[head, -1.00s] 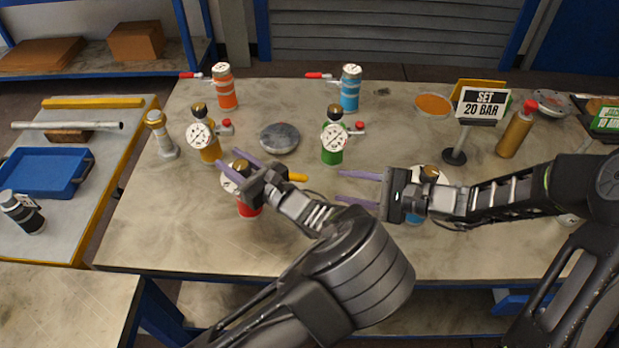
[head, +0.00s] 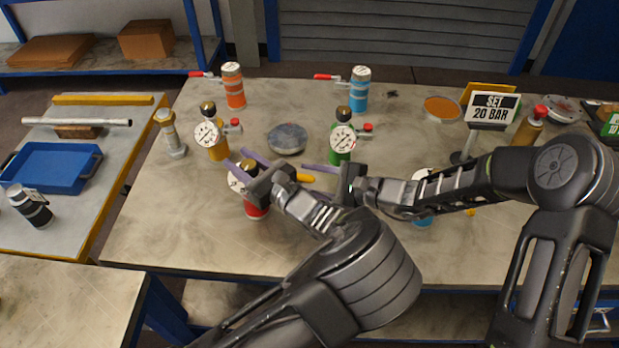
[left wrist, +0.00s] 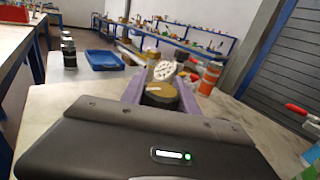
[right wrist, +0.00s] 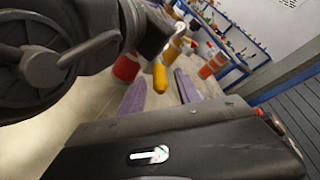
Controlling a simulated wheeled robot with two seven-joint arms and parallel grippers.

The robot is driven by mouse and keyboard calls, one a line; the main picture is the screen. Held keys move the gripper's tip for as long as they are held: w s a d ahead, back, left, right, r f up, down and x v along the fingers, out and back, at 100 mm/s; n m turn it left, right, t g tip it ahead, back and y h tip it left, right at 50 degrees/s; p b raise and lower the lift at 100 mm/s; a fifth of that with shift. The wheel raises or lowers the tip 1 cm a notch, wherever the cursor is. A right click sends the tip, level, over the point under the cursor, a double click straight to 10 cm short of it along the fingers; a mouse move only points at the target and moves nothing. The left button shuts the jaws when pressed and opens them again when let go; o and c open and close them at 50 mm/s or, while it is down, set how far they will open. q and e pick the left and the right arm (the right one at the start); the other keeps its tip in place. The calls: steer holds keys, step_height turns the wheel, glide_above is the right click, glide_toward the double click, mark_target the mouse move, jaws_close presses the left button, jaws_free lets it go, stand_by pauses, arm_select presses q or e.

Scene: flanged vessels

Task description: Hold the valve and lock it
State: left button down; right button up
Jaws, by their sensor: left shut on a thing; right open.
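The red vessel (head: 256,209) stands upright at the front of the bench, with a white dial gauge (head: 237,182) and a yellow handle (head: 305,178) pointing right. My left gripper (head: 240,160) is shut on its upper part; the left wrist view shows the purple fingers either side of a dark brassy cap (left wrist: 160,94). My arm hides part of the vessel in the head view. My right gripper (right wrist: 158,88) is open, its purple fingers pointing at the handle. In the right wrist view the yellow handle (right wrist: 160,77) appears between the fingers; I cannot tell whether they touch.
Yellow (head: 217,150) and green (head: 340,155) gauge vessels stand behind, with orange (head: 233,88) and blue (head: 360,92) ones farther back. A grey flange disc (head: 287,139) lies between. The "SET 20 BAR" sign (head: 493,107) stands right. The front left bench is clear.

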steer(key=shift+w+a, duration=0.15)
steer(key=shift+a, duration=0.05)
jaws_close()
stand_by(0.4)
stand_by(1.0)
